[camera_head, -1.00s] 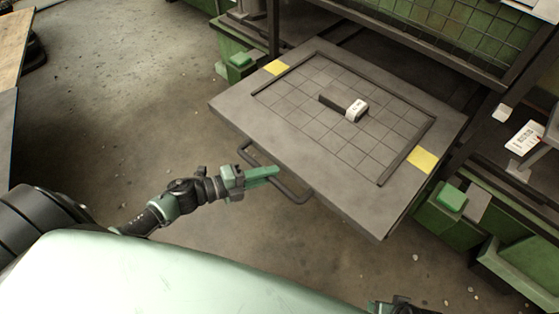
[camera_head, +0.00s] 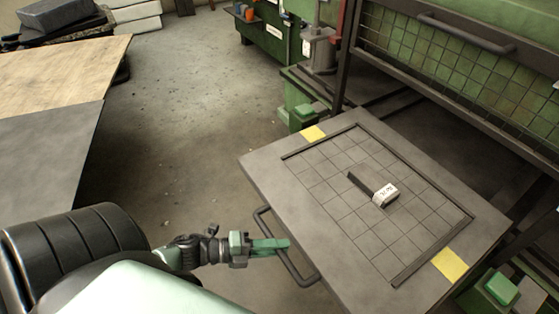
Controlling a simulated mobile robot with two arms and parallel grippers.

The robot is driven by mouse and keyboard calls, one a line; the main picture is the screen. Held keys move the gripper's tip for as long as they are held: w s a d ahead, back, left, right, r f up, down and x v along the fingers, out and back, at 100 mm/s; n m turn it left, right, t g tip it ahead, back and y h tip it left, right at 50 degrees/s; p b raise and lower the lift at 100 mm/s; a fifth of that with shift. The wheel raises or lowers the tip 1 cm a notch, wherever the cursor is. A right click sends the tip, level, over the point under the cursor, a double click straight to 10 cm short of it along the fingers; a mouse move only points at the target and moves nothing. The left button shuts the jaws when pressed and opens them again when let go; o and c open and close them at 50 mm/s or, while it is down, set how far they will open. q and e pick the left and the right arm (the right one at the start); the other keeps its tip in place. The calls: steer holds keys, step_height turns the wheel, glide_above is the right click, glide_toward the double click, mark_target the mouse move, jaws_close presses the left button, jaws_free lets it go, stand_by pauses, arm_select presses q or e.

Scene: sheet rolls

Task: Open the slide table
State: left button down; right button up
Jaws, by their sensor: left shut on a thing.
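The slide table (camera_head: 275,185) is a grey plate with a grid and a raised dark frame. It stands pulled out from the green machine toward me. A dark bar handle (camera_head: 298,277) runs along its near edge. My left gripper (camera_head: 284,245) is at the handle, its green fingers shut on the bar. The fingers hide part of the bar. My right gripper is out of view.
A dark block with a white label (camera_head: 384,194) lies on the grid. Yellow patches (camera_head: 450,265) mark two corners of the table. The green machine with a mesh guard (camera_head: 450,60) stands behind. A wooden-topped table (camera_head: 60,70) is at the left. Bare floor (camera_head: 185,130) lies between.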

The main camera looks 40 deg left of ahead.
arm_select(q)
steer(key=shift+f, duration=0.1)
steer(key=c, duration=1.3)
jaws_free()
steer(key=v, duration=0.8)
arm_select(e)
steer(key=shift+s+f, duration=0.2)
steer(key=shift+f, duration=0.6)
